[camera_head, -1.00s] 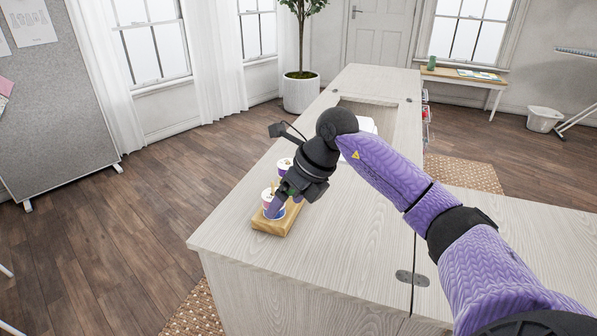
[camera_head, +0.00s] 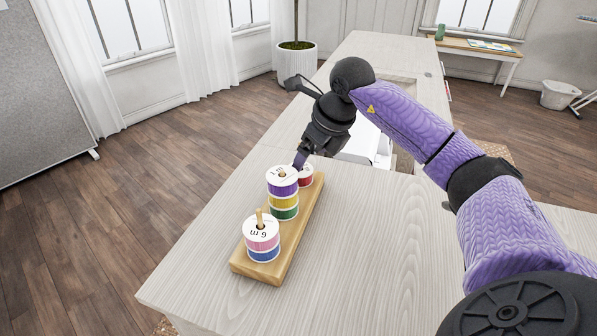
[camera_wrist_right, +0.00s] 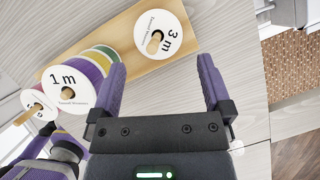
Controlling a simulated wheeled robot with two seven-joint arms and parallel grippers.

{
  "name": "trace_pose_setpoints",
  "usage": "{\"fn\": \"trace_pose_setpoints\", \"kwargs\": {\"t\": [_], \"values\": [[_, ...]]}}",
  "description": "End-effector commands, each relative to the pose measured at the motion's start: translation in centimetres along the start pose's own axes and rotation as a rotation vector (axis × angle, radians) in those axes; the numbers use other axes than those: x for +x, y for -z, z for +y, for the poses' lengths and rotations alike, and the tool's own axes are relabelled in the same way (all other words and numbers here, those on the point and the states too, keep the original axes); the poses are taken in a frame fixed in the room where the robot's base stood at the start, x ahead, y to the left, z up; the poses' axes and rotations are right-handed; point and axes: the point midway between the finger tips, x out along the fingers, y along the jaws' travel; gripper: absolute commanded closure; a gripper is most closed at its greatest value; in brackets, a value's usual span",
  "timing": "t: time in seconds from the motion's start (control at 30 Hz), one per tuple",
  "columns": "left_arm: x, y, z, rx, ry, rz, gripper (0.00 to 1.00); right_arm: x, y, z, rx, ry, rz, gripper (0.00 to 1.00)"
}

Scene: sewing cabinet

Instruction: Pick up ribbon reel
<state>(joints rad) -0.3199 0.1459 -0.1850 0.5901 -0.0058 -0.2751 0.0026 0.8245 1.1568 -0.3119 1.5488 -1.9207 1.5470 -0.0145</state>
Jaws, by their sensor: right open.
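A wooden stand (camera_head: 294,236) on the cabinet top holds ribbon reels on upright pegs. The near peg has a pink reel above a blue reel (camera_head: 264,254). The middle stack has purple (camera_head: 283,187), yellow (camera_head: 284,200) and green (camera_head: 285,213) reels. A red reel (camera_head: 307,179) sits at the far end, partly hidden. My right gripper (camera_head: 301,160) points down over the far end, by the purple and red reels. In the wrist view its open, empty fingers (camera_wrist_right: 160,65) are either side of the line to a white-topped "3 m" reel (camera_wrist_right: 160,36). The "1 m" reel (camera_wrist_right: 68,90) is left of them. My left gripper is out of view.
The cabinet top (camera_head: 375,240) is clear to the right of the stand. A white object (camera_head: 366,146), perhaps a sewing machine, sits in a recess beyond my right gripper. A potted tree (camera_head: 296,62) stands on the floor behind.

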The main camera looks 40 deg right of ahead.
Motion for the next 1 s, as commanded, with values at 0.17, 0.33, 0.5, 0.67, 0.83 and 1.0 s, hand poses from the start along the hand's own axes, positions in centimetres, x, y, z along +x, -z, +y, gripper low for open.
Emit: {"fn": "trace_pose_setpoints", "kwargs": {"t": [0.17, 0.33, 0.5, 0.67, 0.83, 1.0], "values": [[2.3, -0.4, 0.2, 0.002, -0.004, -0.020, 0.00, 3.8, 0.4, 0.2, 0.001, -0.004, 0.005, 0.00], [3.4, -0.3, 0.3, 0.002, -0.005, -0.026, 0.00, 6.0, 0.2, 0.2, 0.001, -0.001, 0.001, 0.00], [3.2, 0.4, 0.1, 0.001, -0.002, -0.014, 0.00, 5.6, 0.1, 0.2, 0.000, 0.000, -0.001, 0.02], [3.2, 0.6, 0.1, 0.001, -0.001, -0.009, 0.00, 5.6, 0.1, 0.2, 0.000, 0.000, -0.001, 0.36], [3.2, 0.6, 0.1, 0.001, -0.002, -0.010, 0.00, 5.6, 0.1, 0.2, 0.000, 0.000, 0.000, 0.72], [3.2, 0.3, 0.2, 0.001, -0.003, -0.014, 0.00, 5.6, 0.1, 0.2, 0.000, 0.000, -0.001, 0.79]]}}
